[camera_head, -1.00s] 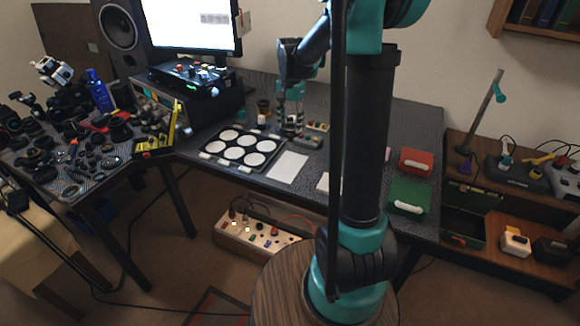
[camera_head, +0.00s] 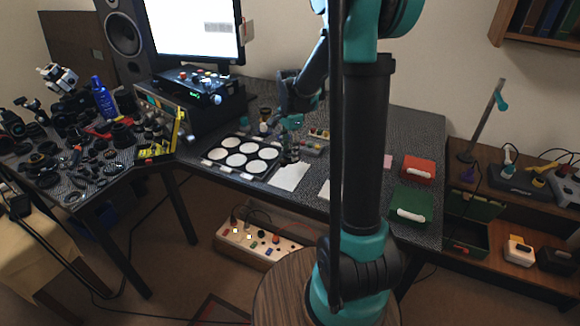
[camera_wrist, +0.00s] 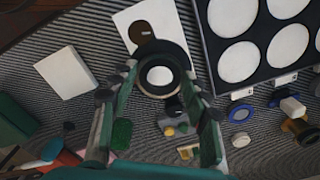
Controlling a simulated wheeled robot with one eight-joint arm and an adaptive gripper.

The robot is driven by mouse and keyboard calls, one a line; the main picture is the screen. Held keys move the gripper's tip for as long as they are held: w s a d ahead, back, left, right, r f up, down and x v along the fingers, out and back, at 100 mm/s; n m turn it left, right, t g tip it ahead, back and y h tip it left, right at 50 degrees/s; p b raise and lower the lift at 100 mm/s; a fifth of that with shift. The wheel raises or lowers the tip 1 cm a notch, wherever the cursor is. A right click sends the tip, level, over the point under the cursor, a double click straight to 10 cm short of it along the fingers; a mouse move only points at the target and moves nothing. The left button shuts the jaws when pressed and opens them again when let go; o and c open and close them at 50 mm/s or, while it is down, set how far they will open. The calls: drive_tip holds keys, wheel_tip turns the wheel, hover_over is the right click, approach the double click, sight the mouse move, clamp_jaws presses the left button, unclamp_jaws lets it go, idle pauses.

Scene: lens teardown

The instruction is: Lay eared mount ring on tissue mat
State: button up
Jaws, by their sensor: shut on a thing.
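In the wrist view a black mount ring (camera_wrist: 173,52) with a pale inner rim sits between the fingertips of my gripper (camera_wrist: 160,82), which is shut on it. White shows through its hole. A dark rounded shape with a brownish spot lies beyond the ring over the white tissue mat (camera_wrist: 187,22); I cannot tell if it is the ring's ear or a shadow. The ring is over the mat's near part; its height above it is unclear. In the head view the mat (camera_head: 289,178) lies on the desk, right of the tray, with my gripper (camera_head: 287,137) behind it.
A black tray (camera_head: 211,160) with several white discs, also in the wrist view (camera_wrist: 206,62), borders the mat. A smaller white square (camera_wrist: 65,72) lies on the other side. Small parts, including a blue ring (camera_wrist: 240,140), lie around. Green (camera_head: 411,204) and red (camera_head: 418,167) boxes stand right.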

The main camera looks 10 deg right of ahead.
sight(290, 174)
drive_tip(key=shift+f, duration=3.7)
drive_tip(key=shift+f, duration=0.1)
drive_tip(key=o, duration=1.6)
drive_tip(key=shift+c, duration=0.2)
wheel_tip(290, 174, up, 12)
drive_tip(key=s+d+f+n+t, duration=0.2)
drive_tip(key=s+n, duration=0.5)
drive_tip(key=s, duration=0.4)
drive_tip(key=s+d+f+n+t, duration=0.2)
drive_tip(key=s+f+n, duration=0.3)
drive_tip(key=s, duration=0.6)
drive_tip(key=shift+s+n, duration=0.15)
drive_tip(key=shift+n, duration=0.85)
